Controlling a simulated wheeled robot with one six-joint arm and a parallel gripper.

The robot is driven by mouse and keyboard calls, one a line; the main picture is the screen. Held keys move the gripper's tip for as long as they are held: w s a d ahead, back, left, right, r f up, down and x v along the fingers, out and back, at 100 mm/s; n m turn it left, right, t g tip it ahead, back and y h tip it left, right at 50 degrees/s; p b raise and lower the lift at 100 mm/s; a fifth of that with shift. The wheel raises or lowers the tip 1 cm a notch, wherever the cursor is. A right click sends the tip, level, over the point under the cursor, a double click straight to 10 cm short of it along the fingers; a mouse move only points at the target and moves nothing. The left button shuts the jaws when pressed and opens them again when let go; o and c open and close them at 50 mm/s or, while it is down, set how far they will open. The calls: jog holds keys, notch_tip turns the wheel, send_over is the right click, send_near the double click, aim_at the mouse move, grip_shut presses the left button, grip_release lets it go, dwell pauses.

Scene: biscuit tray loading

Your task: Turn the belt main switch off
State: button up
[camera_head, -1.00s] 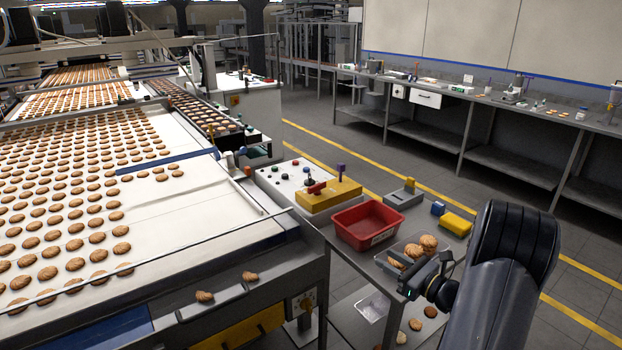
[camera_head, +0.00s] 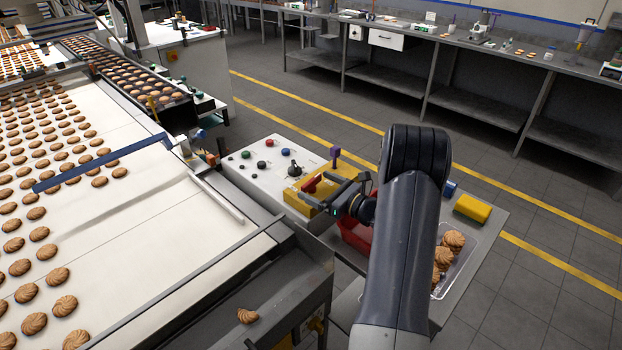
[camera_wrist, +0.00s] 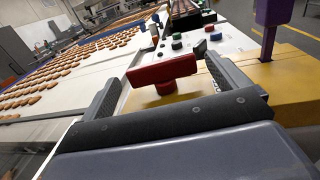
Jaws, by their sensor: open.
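The switch looks to be the red handle (camera_head: 311,184) on a yellow block (camera_head: 296,201) at the end of the white control panel. In the wrist view, the red handle (camera_wrist: 162,72) is a T-shaped bar on a short stem, lying across the view with its right end slightly higher. My gripper (camera_head: 318,188) is open, with its fingers reaching toward the handle. In the wrist view, the open fingers of my gripper (camera_wrist: 162,80) stand left and right of the handle, with gaps visible.
A purple-topped lever (camera_head: 335,156) rises close to the handle. The white panel (camera_head: 258,180) carries several buttons and a black knob (camera_head: 295,170). The red bin (camera_head: 354,236) sits partly under my arm. The biscuit belt (camera_head: 150,240) lies left; a yellow block (camera_head: 472,208) lies right.

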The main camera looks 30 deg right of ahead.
aim_at(314, 184)
jog(key=shift+x, duration=1.55)
